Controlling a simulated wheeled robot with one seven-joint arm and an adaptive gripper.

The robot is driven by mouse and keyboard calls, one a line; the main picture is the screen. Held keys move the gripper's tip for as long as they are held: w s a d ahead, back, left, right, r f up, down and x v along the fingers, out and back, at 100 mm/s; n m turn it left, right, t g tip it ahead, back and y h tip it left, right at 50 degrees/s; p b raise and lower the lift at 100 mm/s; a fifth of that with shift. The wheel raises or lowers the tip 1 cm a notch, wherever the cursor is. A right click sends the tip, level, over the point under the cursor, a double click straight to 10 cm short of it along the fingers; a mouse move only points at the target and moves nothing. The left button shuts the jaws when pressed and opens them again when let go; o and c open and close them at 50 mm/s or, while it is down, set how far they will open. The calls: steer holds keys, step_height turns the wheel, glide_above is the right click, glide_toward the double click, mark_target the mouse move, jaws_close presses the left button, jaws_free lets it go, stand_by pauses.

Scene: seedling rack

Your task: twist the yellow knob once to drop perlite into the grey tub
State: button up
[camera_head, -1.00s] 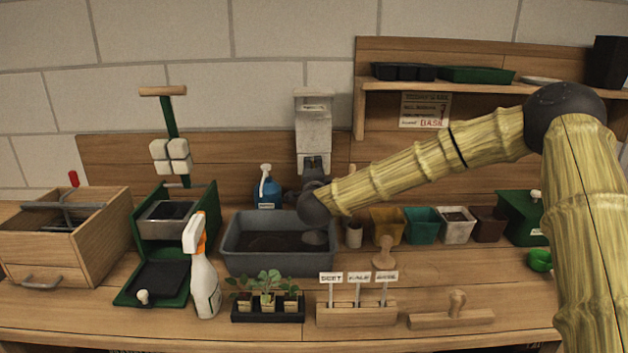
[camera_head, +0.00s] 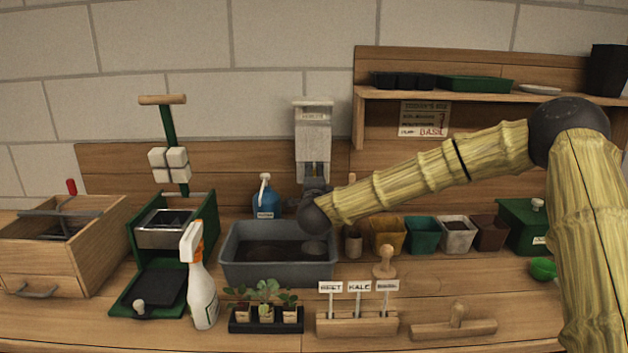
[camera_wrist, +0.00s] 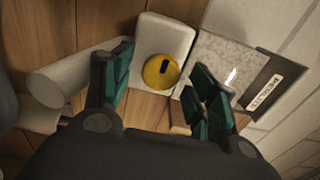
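The yellow knob (camera_wrist: 158,72) with a dark slot shows in the wrist view, on a pale block at the foot of the perlite dispenser (camera_wrist: 225,62). My gripper (camera_wrist: 160,66) is open, its teal-padded fingers on either side of the knob with gaps between. In the head view my gripper (camera_head: 315,178) is at the lower front of the pale wall dispenser (camera_head: 313,135), hiding the knob. The grey tub (camera_head: 278,272) stands below on the bench, dark inside, with a lighter patch at its right under the dispenser.
A blue bottle (camera_head: 264,200) stands behind the tub, and a white spray bottle (camera_head: 203,290) at its front left. A seedling tray (camera_head: 266,322) and a label holder (camera_head: 356,324) sit in front. Several small pots, including a yellow one (camera_head: 388,236), stand to the right.

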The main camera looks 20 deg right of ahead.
steer(key=shift+a, duration=0.1)
steer(key=v, duration=1.2)
